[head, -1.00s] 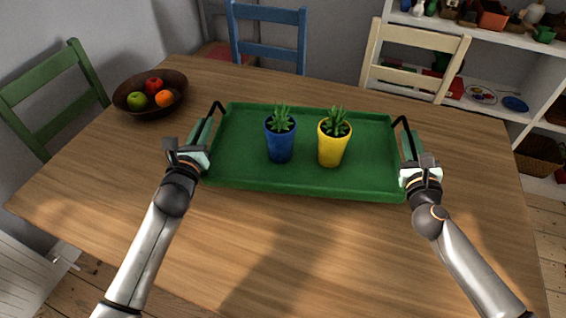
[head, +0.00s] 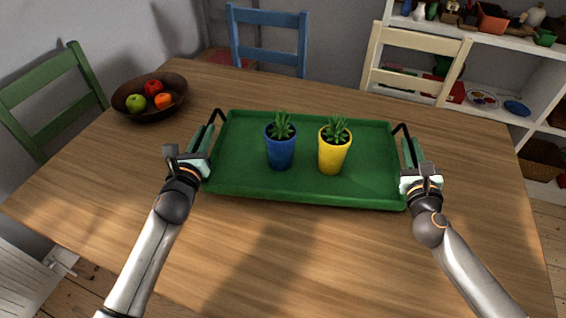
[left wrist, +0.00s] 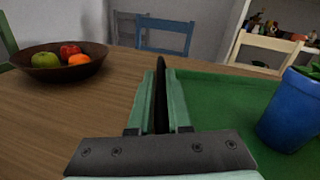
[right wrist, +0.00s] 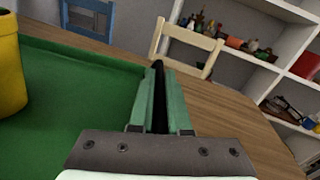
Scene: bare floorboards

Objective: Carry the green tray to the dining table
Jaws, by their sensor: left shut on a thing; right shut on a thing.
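The green tray (head: 240,184) is over the wooden dining table (head: 250,235); I cannot tell whether it touches the tabletop. A blue pot (head: 280,153) and a yellow pot (head: 332,158), each with a small green plant, stand upright on it. My left gripper (head: 202,150) is shut on the tray's black left handle, which shows between the fingers in the left wrist view (left wrist: 160,100). My right gripper (head: 411,160) is shut on the black right handle, seen between the fingers in the right wrist view (right wrist: 159,100).
A brown bowl (head: 140,115) with several fruits stands at the table's back left. A green chair (head: 45,95), a blue chair (head: 268,50) and a cream chair (head: 415,70) surround the table. A white shelf (head: 490,75) is behind right. The table's front is clear.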

